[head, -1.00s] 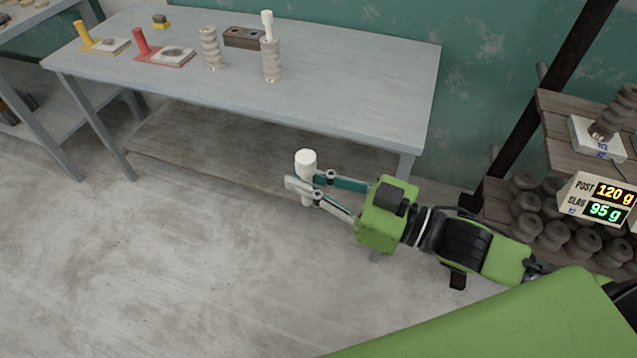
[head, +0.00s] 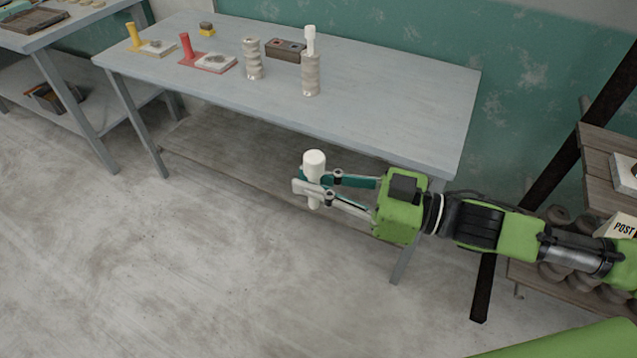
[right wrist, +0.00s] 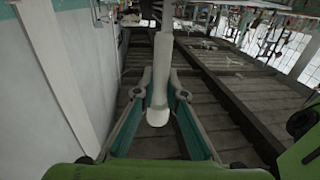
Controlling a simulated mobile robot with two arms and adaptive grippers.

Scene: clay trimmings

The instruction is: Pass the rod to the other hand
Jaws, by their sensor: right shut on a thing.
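The white rod (head: 314,163) is upright in my right gripper (head: 313,189), in front of the grey table and above the floor. The fingers are shut around its middle; its thick rounded top stands above them and a short lower end shows below. In the right wrist view the rod (right wrist: 160,80) stands between the two fingertips of my right gripper (right wrist: 159,92). My left gripper is in neither view.
The grey table (head: 400,110) stands behind the gripper. On it are a ribbed clay post (head: 253,60), another post (head: 311,78) with a white piece on top, a brown block (head: 286,50), and red (head: 187,46) and yellow (head: 134,36) stands. A wooden shelf (head: 607,150) is at the right. The floor at left is clear.

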